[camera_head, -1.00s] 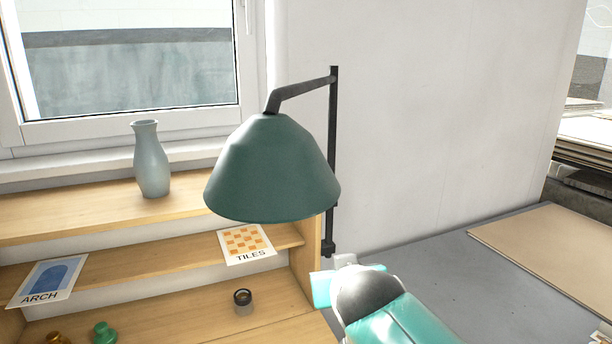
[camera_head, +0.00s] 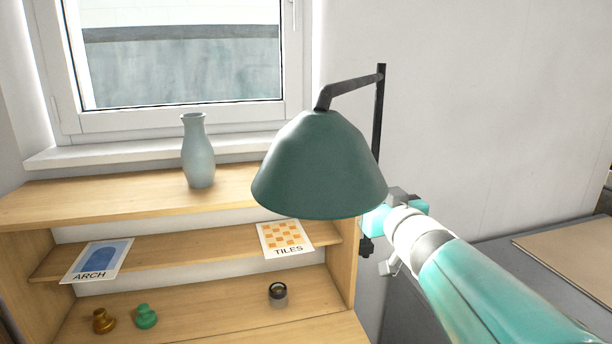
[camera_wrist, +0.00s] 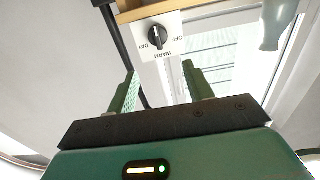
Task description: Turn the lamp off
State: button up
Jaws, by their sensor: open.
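The lamp has a dark green shade (camera_head: 318,168) on a black arm and pole (camera_head: 379,110); its underside is hidden, so I cannot tell if it is lit. In the wrist view, a white dial plate (camera_wrist: 174,22) carries a black knob (camera_wrist: 157,38). Its labels read OFF on the right, WARM at the bottom and DAY on the left, upside down. I cannot tell for sure where the knob points. My gripper (camera_wrist: 163,83) is open and empty, its two green fingers apart and short of the dial. In the head view it is partly hidden beside the shade.
A wooden shelf (camera_head: 110,196) under the window holds a grey vase (camera_head: 198,152), an ARCH card (camera_head: 97,261), a TILES card (camera_head: 285,239), a dark-rimmed small jar (camera_head: 278,294) and two small knobbed pieces (camera_head: 146,317). A grey table lies at right.

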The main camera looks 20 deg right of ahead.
jog(key=w, duration=1)
jog(key=shift+w, duration=0.3)
jog(key=c, duration=0.9)
